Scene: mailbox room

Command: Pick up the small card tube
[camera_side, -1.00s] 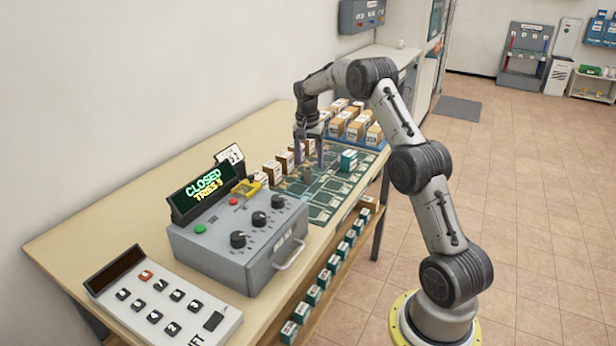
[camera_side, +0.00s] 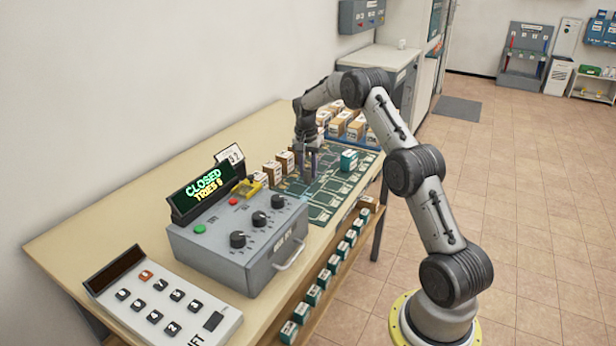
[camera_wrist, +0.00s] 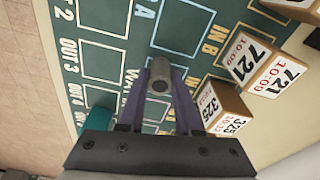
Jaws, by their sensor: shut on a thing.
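The small card tube (camera_wrist: 160,78) is a grey-brown cylinder, seen end-on in the wrist view between the tips of my gripper (camera_wrist: 160,90). Its round end with a dark centre faces the camera. My gripper's purple fingers are shut on it. In the side view my gripper (camera_side: 307,168) is low over the green marked mat (camera_side: 325,195), and the tube is mostly hidden by the fingers there. I cannot tell whether the tube touches the mat.
Brown boxes with white labels (camera_side: 285,161) stand left of my gripper; one numbered 325 (camera_wrist: 222,108) is close to the fingers. A teal box (camera_side: 349,160) stands to the right. A blue tray (camera_side: 371,139) of boxes is behind. A grey control box (camera_side: 240,250) stands in front.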

